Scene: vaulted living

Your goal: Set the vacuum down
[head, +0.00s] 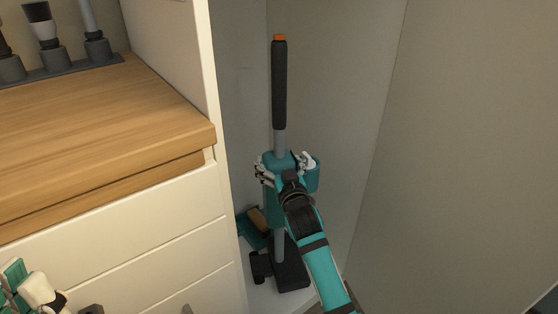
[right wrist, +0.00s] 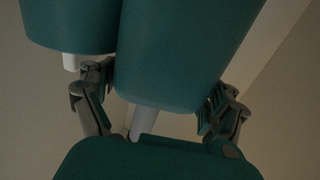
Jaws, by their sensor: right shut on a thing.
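The upright stick vacuum (head: 280,90) stands in a narrow pale recess right of the cabinet in the head view. It has a black handle with an orange tip, a grey tube, a teal body and a dark floor head low down. My right gripper (head: 287,165) is around the teal body, one finger on each side, and shut on it. In the right wrist view the teal body (right wrist: 180,60) fills the space between the fingers (right wrist: 158,105). Whether the floor head touches the recess floor is hard to tell. My left gripper (head: 30,290) is partly visible at the lower left corner.
A white drawer cabinet with a wooden top (head: 100,125) borders the recess on the left. Attachments in a dark holder (head: 60,72) stand on it. Pale walls close in the back and right.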

